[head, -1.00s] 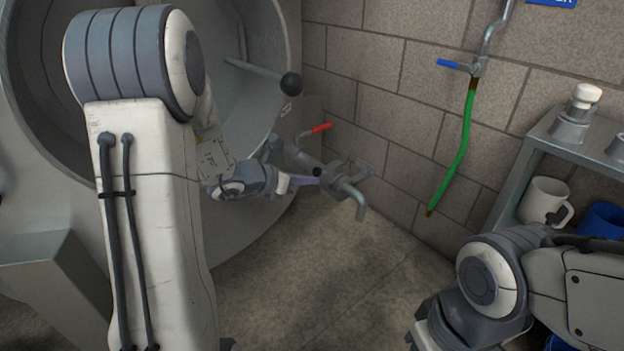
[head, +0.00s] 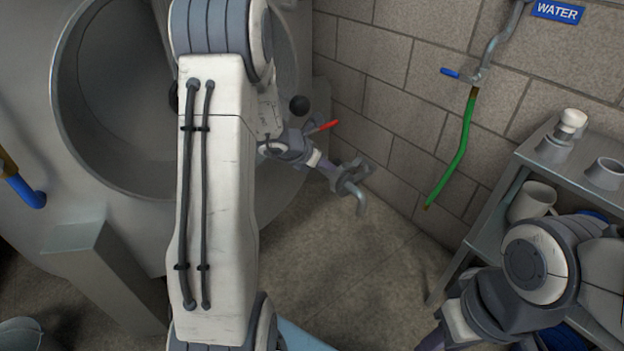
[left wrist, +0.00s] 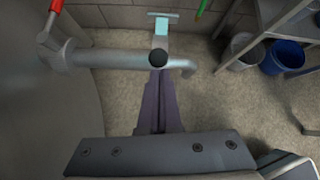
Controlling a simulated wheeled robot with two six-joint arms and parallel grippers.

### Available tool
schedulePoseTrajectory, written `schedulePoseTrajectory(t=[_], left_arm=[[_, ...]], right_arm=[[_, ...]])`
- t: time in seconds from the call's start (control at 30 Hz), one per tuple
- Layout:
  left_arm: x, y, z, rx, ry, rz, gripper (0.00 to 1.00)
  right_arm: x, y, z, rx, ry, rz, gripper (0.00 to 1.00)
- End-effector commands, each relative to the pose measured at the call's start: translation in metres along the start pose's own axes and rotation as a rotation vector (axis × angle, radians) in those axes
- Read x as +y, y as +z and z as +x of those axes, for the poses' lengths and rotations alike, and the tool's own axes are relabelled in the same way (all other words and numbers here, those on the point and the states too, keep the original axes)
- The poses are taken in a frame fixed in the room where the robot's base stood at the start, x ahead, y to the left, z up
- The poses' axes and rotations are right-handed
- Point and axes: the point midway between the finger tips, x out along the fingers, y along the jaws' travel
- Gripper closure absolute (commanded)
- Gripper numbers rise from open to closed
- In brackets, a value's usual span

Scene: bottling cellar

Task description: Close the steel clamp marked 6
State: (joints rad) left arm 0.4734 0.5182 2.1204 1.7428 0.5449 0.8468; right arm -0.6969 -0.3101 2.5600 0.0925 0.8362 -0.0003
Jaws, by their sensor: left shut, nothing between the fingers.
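A steel outlet pipe with a downturned end (head: 356,198) juts from the tank low at centre. It also crosses the top of the left wrist view (left wrist: 115,60). A steel clamp fitting (head: 347,172) sits around it; in the left wrist view its pale block and crossbar (left wrist: 161,28) stand beyond the pipe. A black ball (left wrist: 157,58) shows in front of the pipe. I can read no number 6. My left gripper (head: 325,165) is shut and empty, its fingertips (left wrist: 158,75) close to the ball; contact cannot be told.
A red-handled valve (head: 325,126) is just above the outlet. The round tank opening (head: 120,100) is at left, a black-knobbed handle (head: 299,105) beside it. A green hose (head: 461,150) hangs on the block wall. A shelf (head: 548,165) stands right. The floor between is clear.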

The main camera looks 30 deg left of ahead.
Motion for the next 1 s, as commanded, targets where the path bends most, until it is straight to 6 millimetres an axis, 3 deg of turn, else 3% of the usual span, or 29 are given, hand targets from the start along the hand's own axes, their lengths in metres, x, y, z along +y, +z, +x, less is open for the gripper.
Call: schedulePoseTrajectory(t=[0.77,1.0], left_arm=[[-0.002,0.008,0.004,-0.001,0.000,0.000,1.00],[-0.008,0.024,-0.015,-0.001,-0.009,0.010,1.00]], right_arm=[[0.000,0.000,-0.003,0.000,0.000,0.000,0.58],[-0.002,-0.001,-0.024,0.000,0.000,0.000,0.58]])
